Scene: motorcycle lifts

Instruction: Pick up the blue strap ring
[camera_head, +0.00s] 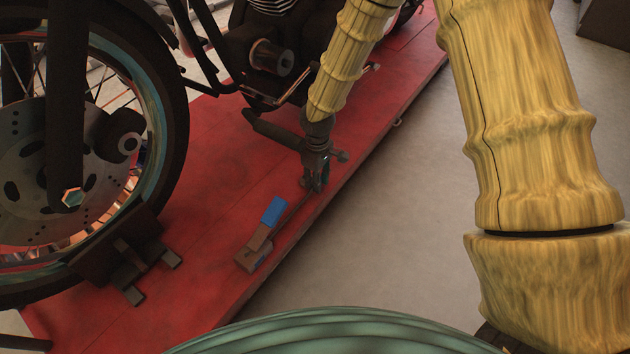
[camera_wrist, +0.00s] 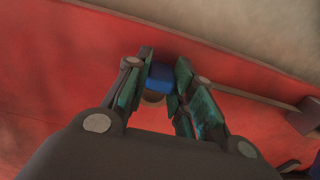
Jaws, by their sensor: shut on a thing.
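The blue strap ring (camera_wrist: 160,76) shows in the wrist view as a small blue piece between my fingers, with a tan rounded part just below it. My gripper (camera_wrist: 160,85) is shut on it, with the green-padded fingers on either side. In the head view my gripper (camera_head: 318,187) points down at the right edge of the red lift platform (camera_head: 215,215). The strap ring is hidden there by the fingers. I cannot tell whether it touches the platform.
A motorcycle wheel (camera_head: 178,110) and a dark wheel clamp (camera_head: 120,245) stand further left. Grey floor (camera_head: 420,220) is clear at right.

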